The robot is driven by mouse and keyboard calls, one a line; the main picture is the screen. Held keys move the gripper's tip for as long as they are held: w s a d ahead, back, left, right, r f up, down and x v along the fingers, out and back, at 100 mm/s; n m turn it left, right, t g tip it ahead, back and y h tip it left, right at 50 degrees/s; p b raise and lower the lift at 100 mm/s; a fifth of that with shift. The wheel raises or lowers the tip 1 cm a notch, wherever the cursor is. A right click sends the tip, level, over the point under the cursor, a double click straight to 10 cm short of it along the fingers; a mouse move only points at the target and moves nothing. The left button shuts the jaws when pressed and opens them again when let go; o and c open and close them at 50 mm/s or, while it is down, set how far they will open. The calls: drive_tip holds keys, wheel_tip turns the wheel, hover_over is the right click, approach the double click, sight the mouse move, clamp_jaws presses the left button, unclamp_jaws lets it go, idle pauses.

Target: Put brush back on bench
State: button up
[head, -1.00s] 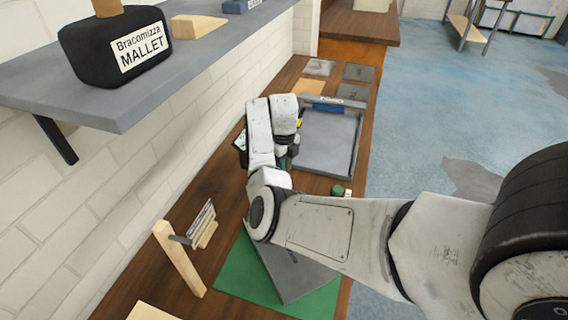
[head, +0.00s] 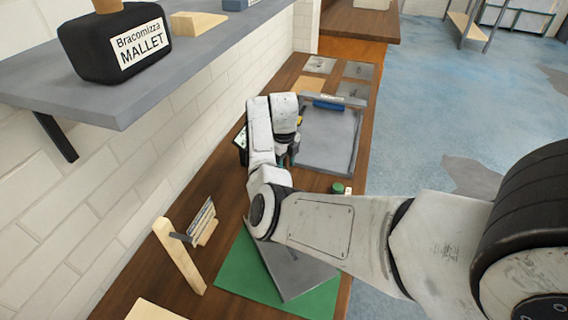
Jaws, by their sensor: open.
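The bench (head: 195,185) is a long brown wooden top along the white brick wall. My gripper (head: 293,152) is over the bench, beside the near left edge of a grey tray (head: 328,142). My own white arm links hide most of it, and its dark fingers hardly show; it appears open, with nothing seen held. I cannot pick out the brush for certain. A small blue object (head: 329,105) lies at the tray's far edge, and a small piece with a wooden edge (head: 203,225) hangs on a wooden post; either is too small to identify.
A grey shelf (head: 150,75) with a black mallet (head: 112,42) juts over the bench at left. A green mat (head: 235,272) with a grey plate (head: 295,272) and a small green-topped item (head: 338,188) lie near my arm. Blue floor (head: 440,110) is open at right.

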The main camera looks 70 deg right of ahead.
wheel_tip(320, 180, up, 12)
drive_tip(key=shift+r+b, duration=0.1)
drive_tip(key=shift+b, duration=1)
